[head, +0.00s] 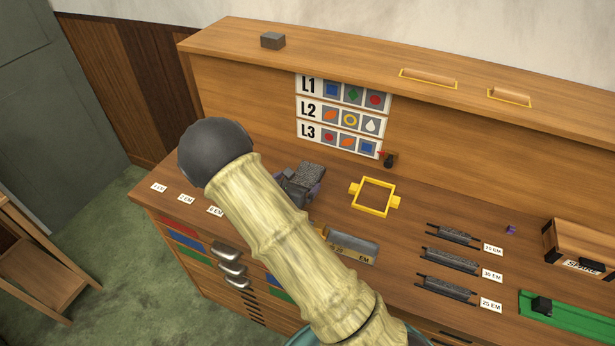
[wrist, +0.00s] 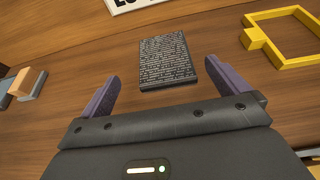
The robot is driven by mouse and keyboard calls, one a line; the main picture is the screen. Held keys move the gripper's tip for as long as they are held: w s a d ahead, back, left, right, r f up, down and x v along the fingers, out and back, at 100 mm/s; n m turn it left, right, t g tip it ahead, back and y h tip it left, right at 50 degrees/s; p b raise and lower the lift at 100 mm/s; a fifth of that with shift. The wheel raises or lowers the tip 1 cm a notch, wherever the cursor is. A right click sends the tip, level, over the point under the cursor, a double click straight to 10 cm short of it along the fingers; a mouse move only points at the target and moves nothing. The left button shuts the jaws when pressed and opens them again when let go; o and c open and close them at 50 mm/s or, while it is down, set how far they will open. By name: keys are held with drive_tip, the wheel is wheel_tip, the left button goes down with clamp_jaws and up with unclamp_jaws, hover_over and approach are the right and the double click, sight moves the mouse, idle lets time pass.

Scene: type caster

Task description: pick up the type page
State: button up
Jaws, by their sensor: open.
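The type page is a dark grey rectangular block covered in rows of raised letters. In the wrist view the type page (wrist: 167,62) lies on the wooden bench top, just beyond my fingertips. My gripper (wrist: 157,85) is open, with its two purple fingers apart and nothing between them. In the head view the type page (head: 305,170) shows only in part beside my gripper (head: 300,187), and my arm covers much of that area.
A yellow frame (head: 374,197) lies right of the page. A grey composing stick (head: 352,245) lies in front. Several dark type lines (head: 450,260) and a green tray (head: 570,315) are further right. The bench's back panel (head: 250,95) rises behind, with a sign (head: 340,115).

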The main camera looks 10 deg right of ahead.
sight(307, 174)
drive_tip(key=shift+d, duration=0.1)
drive_tip(key=shift+p+x, duration=0.3)
drive_tip(key=shift+x, duration=0.85)
drive_tip(key=p+x, duration=0.2)
drive_tip(key=x, duration=0.2)
drive_tip(key=shift+w+d, duration=0.1)
drive_tip(key=shift+d, duration=0.3)
drive_tip(key=shift+w+f, duration=0.25)
drive_tip(key=shift+s, duration=0.1)
drive_tip(key=shift+r, duration=0.1)
drive_tip(key=shift+d, duration=0.1)
